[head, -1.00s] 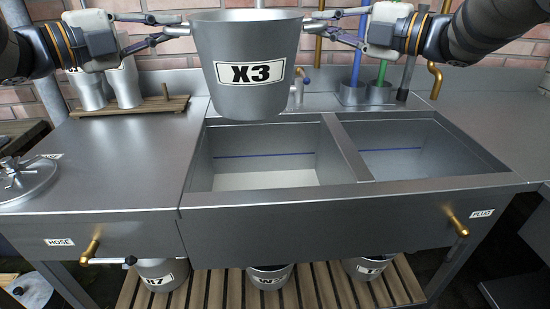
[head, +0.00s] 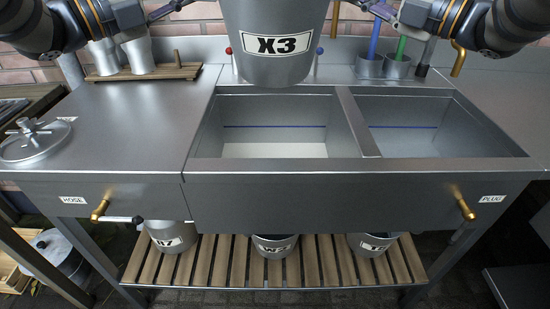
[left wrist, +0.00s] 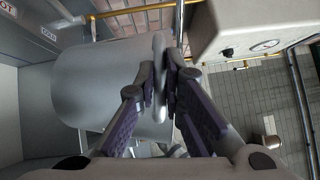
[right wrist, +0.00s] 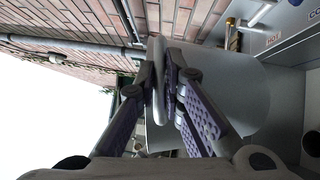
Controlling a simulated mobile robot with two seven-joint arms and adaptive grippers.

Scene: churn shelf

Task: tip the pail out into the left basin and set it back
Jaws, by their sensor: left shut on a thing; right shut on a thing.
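The grey metal pail (head: 275,60), marked X3, hangs upright in front of and above the back of the left basin (head: 275,150). Its rim is cut off by the top of the head view, and its contents are hidden. My left gripper (left wrist: 165,78) is shut on a lug at the pail's side in the left wrist view. My right gripper (right wrist: 160,78) is shut on the opposite lug in the right wrist view. The left basin has a pale floor and a blue line on its back wall.
The right basin (head: 410,125) lies beyond a divider (head: 358,125). Cylindrical holders (head: 370,66) stand back right. Several pails (head: 172,235) sit on the slatted shelf (head: 215,262) below.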

